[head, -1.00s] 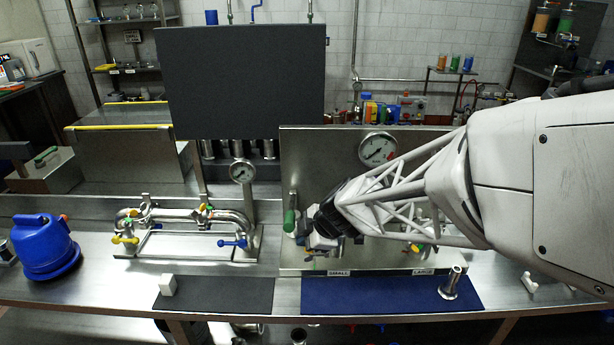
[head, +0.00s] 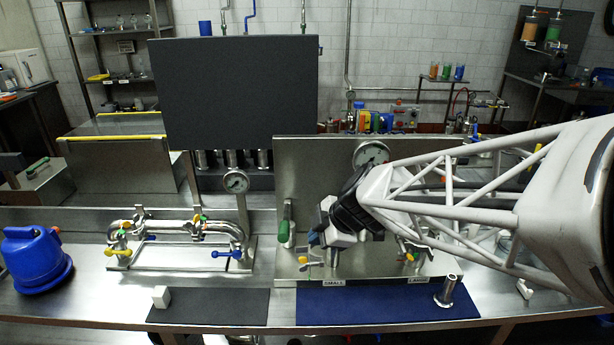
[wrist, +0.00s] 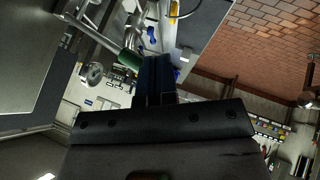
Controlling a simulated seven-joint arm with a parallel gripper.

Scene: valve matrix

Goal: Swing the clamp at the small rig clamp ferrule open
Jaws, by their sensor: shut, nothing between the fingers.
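The small rig (head: 333,258) stands on the steel panel above the "SMALL" label (head: 334,283). Its lower metal stem and a small yellow-orange handle (head: 303,262) show below my gripper. The clamp at the ferrule cannot be made out; my gripper and wrist cover the upper part of the rig. My gripper (head: 314,238) is shut and empty, close to the rig's upper part and just right of a green handle (head: 287,226). Contact cannot be told. In the wrist view the shut dark fingers (wrist: 156,76) lie beside the green handle (wrist: 130,59).
The large rig (head: 410,252) stands to the right, partly behind my arm. A loose metal tube (head: 446,291) stands on the blue mat (head: 380,308). A pipe assembly (head: 180,232) and a blue jug (head: 35,260) are to the left. The dark mat (head: 210,308) is mostly clear.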

